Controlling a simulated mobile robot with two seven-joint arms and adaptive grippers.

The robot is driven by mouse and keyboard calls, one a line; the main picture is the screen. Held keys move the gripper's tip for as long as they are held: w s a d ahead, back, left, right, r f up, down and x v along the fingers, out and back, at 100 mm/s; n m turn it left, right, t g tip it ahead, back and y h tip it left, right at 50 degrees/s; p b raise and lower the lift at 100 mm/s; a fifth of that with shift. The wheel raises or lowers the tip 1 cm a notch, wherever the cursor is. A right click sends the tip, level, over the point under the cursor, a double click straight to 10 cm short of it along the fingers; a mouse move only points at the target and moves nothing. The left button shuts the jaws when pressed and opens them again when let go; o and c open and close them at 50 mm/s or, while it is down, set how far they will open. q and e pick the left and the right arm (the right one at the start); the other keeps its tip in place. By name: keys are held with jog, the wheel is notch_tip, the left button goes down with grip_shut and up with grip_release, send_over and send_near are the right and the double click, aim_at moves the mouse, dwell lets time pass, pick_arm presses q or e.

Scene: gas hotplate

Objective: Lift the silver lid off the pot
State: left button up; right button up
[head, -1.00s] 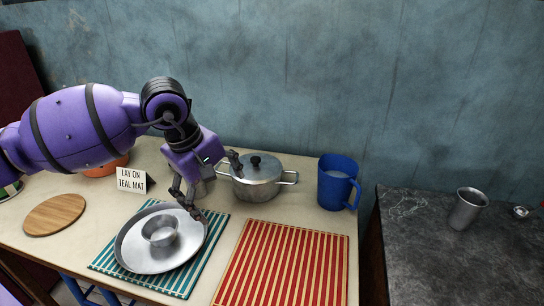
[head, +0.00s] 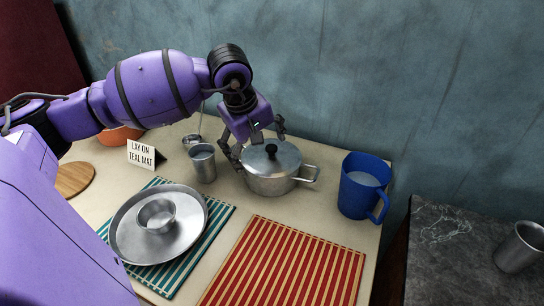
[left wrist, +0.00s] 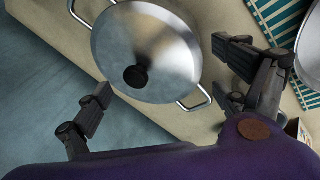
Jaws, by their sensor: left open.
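The pot (head: 270,182) stands on the table, a steel pot with side handles. Its silver lid (head: 285,157) sits on it, with a black knob (head: 271,150) in the middle. My left gripper (head: 258,146) is open and empty, over the pot's left side near the knob. In the left wrist view the lid (left wrist: 172,45) and its knob (left wrist: 136,76) lie ahead of the gripper (left wrist: 165,80), between the two spread fingers. No finger visibly grips the knob. My right gripper is not in view.
A steel cup (head: 203,163) stands left of the pot, and a blue mug (head: 363,187) right of it. In front lie a teal striped mat (head: 219,222) bearing a plate (head: 185,245) with a bowl (head: 156,215), and a red striped mat (head: 285,265). A sign (head: 141,154) stands behind the plate.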

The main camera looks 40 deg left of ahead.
pick_arm(q)
jog(key=shift+x, duration=0.85)
jog(key=shift+d, duration=0.1)
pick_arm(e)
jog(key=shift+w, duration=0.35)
pick_arm(q)
jog(key=shift+c, duration=0.5)
jog(key=c, duration=1)
jog(key=shift+o, duration=0.2)
jog(key=shift+r, duration=0.15)
